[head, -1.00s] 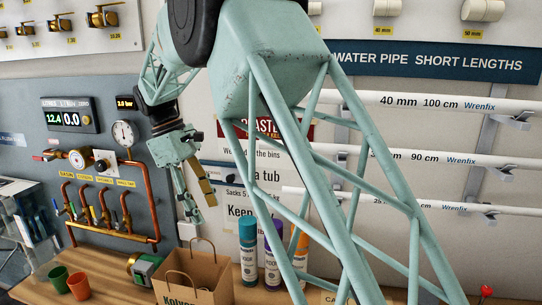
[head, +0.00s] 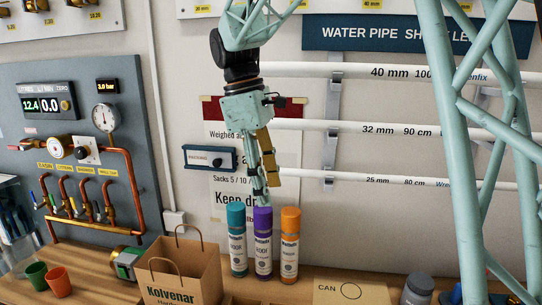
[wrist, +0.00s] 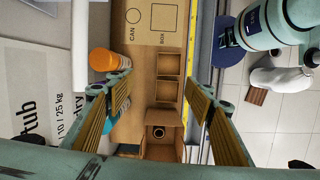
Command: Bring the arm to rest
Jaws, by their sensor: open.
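My gripper (head: 268,186) hangs fingers down in the head view, just above and in front of the spray cans. In the wrist view my gripper (wrist: 164,88) has its two yellow-padded fingers spread wide with nothing between them. Below it stand a teal can (head: 237,240), a purple can (head: 263,242) and an orange can (head: 289,245). The orange can also shows in the wrist view (wrist: 103,60), beside the left finger. I cannot tell from the head view how much gap lies between the fingertips and the can tops.
A paper bag (head: 182,275) stands left of the cans; a round dark thing shows inside it in the wrist view (wrist: 158,132). Two cups (head: 58,282), copper taps (head: 85,200) and a grey-lidded jar (head: 418,288) are nearby. White pipes (head: 345,127) run along the wall behind.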

